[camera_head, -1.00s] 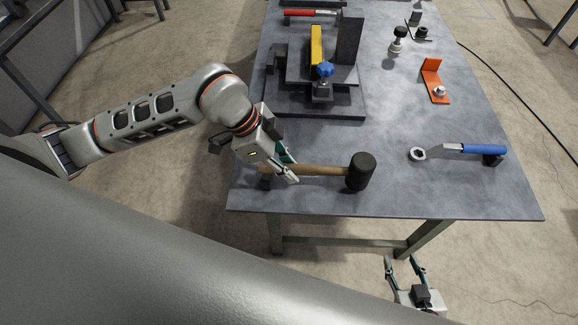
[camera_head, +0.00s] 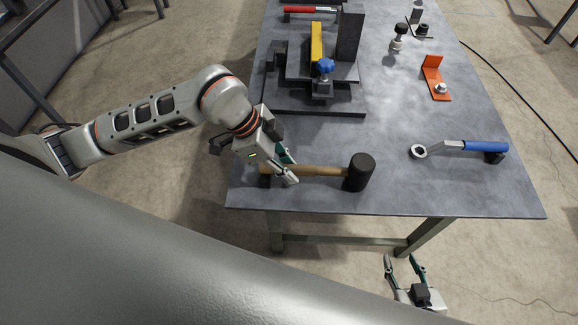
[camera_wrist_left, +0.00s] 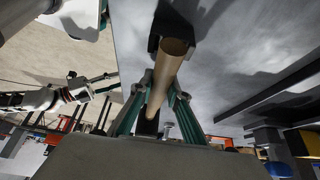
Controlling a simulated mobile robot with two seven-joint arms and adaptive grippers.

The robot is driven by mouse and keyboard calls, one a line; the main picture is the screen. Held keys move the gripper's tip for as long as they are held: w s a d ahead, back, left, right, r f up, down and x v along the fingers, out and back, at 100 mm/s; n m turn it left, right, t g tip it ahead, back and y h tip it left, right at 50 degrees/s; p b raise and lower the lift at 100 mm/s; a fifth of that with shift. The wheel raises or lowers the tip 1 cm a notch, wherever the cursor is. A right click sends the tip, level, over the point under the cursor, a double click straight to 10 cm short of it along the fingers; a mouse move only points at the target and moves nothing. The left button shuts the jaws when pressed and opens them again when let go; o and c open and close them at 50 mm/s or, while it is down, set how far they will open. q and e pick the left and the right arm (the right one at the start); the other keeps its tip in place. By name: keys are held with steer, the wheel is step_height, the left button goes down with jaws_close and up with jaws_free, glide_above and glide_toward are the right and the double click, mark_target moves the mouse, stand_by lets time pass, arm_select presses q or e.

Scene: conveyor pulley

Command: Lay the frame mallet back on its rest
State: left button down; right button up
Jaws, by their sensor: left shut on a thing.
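The frame mallet has a wooden handle (camera_head: 318,170) and a black head (camera_head: 360,172). It lies roughly level along the near edge of the table, head to the right. My left gripper (camera_head: 290,168) is shut on the handle, left of its middle. In the left wrist view the handle (camera_wrist_left: 164,78) passes between the fingers (camera_wrist_left: 160,97). A black notched block, apparently the rest (camera_wrist_left: 154,42), is at the handle's end; it shows partly in the head view (camera_head: 265,170). I cannot tell whether the handle touches it. My right gripper (camera_head: 404,265) is open and empty, beyond the near table edge.
A dark fixture with a yellow bar (camera_head: 316,43) and a blue knob (camera_head: 325,66) stands behind the mallet. A blue-handled wrench (camera_head: 484,148) lies at the right, an orange bracket (camera_head: 432,78) behind it. The grey table (camera_head: 400,190) is clear between mallet and wrench.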

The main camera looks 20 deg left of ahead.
arm_select(q)
steer(key=shift+f, duration=0.25)
steer(key=c, duration=1.8)
jaws_free()
steer(key=shift+c, duration=0.2)
steer(key=p+v, duration=0.3)
steer(key=v, duration=0.2)
steer(key=shift+r+p, duration=0.25)
steer(key=shift+p, duration=0.15)
steer(key=shift+p+v, duration=0.7)
steer(key=shift+v, duration=0.6)
steer(key=shift+a+f, duration=0.1)
